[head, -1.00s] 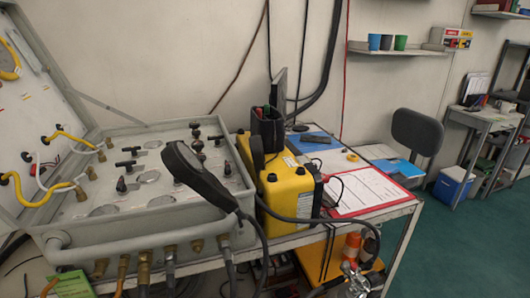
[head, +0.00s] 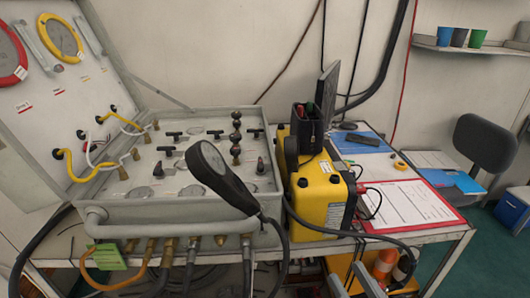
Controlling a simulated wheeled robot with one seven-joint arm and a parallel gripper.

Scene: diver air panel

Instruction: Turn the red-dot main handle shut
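The air panel (head: 110,202) is an open grey case on the left of the table. Black T-handles stand on its face, including a back-left one (head: 173,135), one in front of it (head: 166,150), a back-middle one (head: 215,133) and a back-right one (head: 255,132). A column of dark knobs (head: 236,136) and an upright black handle (head: 260,166) are at the right. I cannot make out a red dot on any handle. A black handheld device (head: 218,172) rises in front and hides part of the face.
A yellow unit (head: 320,203) stands right of the panel, with a black cable arching in front. A red-edged sheet (head: 410,205) lies further right. Hoses and brass fittings (head: 168,248) line the panel's front. A chair (head: 484,145) stands beyond the table.

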